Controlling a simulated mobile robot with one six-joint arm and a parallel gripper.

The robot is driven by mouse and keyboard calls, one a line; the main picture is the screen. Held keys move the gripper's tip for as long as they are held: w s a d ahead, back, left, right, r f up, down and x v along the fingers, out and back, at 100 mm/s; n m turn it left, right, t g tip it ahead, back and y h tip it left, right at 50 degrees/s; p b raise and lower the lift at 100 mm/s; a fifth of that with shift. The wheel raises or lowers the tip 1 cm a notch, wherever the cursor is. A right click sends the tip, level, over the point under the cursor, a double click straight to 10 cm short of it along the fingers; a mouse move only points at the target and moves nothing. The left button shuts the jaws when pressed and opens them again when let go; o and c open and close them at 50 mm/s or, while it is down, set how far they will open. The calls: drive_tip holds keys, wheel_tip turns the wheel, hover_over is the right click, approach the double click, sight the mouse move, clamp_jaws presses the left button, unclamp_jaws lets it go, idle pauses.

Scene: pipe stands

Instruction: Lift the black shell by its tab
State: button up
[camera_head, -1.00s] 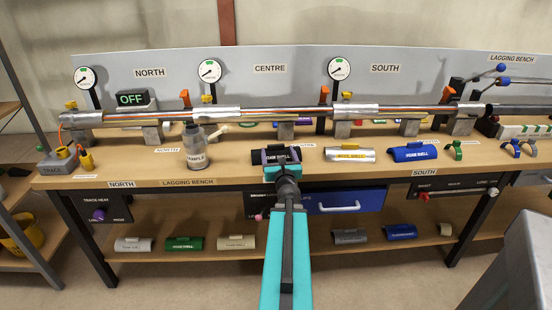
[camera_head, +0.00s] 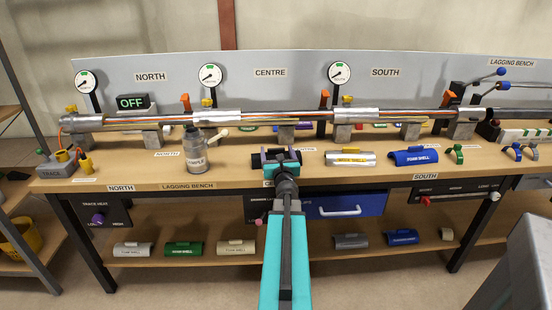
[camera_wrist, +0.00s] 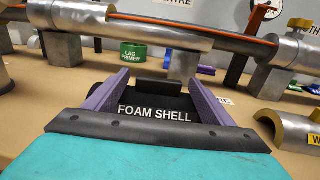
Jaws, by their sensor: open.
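The black shell (camera_wrist: 155,103), lettered FOAM SHELL, lies on the bench top below the pipe. In the head view its dark end (camera_head: 259,160) shows beside my gripper, which hides most of it. Its black tab (camera_wrist: 158,83) stands up along the top of the shell. My gripper (camera_wrist: 156,90) is open, with one purple finger on each side of the lettering and tab. The fingers appear apart from the tab; whether they touch the shell I cannot tell. In the head view my gripper (camera_head: 280,155) is over the shell.
A silver shell with a yellow tab (camera_head: 350,158) and a blue shell (camera_head: 414,156) lie to the right. A sample bottle (camera_head: 196,152) stands to the left. The pipe (camera_head: 265,118) on its stands runs close behind. A green lag primer ring (camera_wrist: 133,51) sits behind the shell.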

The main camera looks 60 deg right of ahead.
drive_tip(key=shift+w+d, duration=0.1)
drive_tip(key=shift+p+x, duration=0.6)
drive_tip(key=shift+x, duration=1.9)
drive_tip(key=shift+f, duration=0.1)
drive_tip(key=c, duration=1.2)
drive_tip(key=shift+o, duration=0.2)
drive_tip(key=shift+r, duration=0.9)
drive_tip(key=shift+r+p, duration=0.5)
drive_tip(key=shift+r, duration=0.5)
drive_tip(key=s+a+r, duration=0.1)
drive_tip(key=s, duration=1.5)
drive_tip(key=shift+a+p, duration=0.25)
drive_tip(key=shift+p, duration=0.1)
